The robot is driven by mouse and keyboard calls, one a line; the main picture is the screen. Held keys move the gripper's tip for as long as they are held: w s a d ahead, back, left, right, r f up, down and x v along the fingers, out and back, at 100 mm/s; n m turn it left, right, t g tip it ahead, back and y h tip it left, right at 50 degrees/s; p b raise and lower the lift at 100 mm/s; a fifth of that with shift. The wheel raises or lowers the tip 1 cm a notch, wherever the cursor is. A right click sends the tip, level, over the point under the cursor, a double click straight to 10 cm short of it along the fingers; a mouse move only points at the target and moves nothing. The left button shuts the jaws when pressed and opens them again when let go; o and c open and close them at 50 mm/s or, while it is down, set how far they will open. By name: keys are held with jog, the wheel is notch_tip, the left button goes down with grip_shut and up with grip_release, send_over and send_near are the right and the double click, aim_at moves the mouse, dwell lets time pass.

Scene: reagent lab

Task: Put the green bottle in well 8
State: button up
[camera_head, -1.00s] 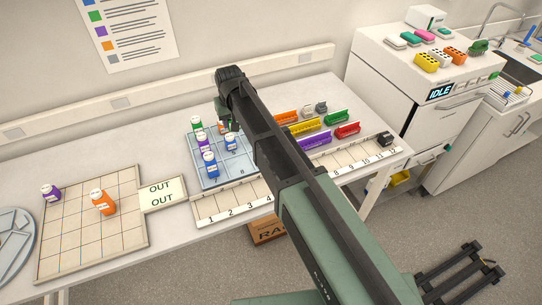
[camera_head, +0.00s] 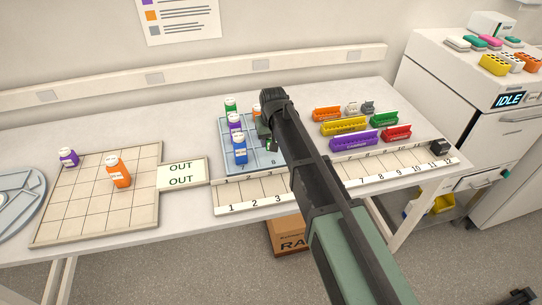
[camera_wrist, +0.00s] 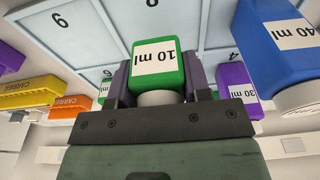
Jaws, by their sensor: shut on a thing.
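My gripper (camera_wrist: 158,88) is shut on the green bottle (camera_wrist: 157,62), labelled 10 ml; the bottle appears upside down in the wrist view. The pale blue well rack (camera_wrist: 208,30) lies beyond it there, with printed numbers, some hard to read. In the head view my gripper (camera_head: 266,138) is over the right part of the rack (camera_head: 256,168), and my arm hides part of it. The held bottle is mostly hidden there. I cannot tell its height above the rack. Well 8 cannot be identified with certainty.
Another green bottle (camera_head: 230,104), a purple bottle (camera_head: 235,123) and a blue bottle (camera_head: 240,149) stand along the rack's left side. An orange bottle (camera_head: 256,108) is at its back. Coloured carriers (camera_head: 345,127) lie right. An OUT sign (camera_head: 181,173) and a gridded tray (camera_head: 90,205) lie left.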

aim_at(271, 155)
notch_tip(271, 155, down, 4)
jog(key=b, duration=0.3)
jog(key=shift+f, duration=0.15)
jog(key=shift+r, duration=0.25)
jog(key=shift+f, duration=0.2)
jog(key=o, duration=0.9)
jog(key=shift+r, duration=0.1)
jog(key=r+p, duration=0.4)
jog(key=s+r+p, duration=0.1)
jog(key=r+p, duration=0.7)
jog(key=shift+s+d+r, duration=0.2)
jog(key=shift+s+d, duration=0.05)
jog(key=shift+s, duration=0.1)
jog(key=s+d+m, duration=0.1)
jog(key=s+d, duration=0.5)
jog(key=s, duration=0.1)
jog(key=s+d+m+g, duration=0.1)
jog(key=s+d, duration=0.6)
jog(key=s, duration=0.1)
jog(key=s+d+m, duration=0.1)
jog(key=s+d, duration=0.5)
jog(key=s, duration=0.1)
jog(key=shift+s+d+f+g, duration=0.25)
jog(key=shift+d+g, duration=0.1)
jog(key=shift+g, duration=0.05)
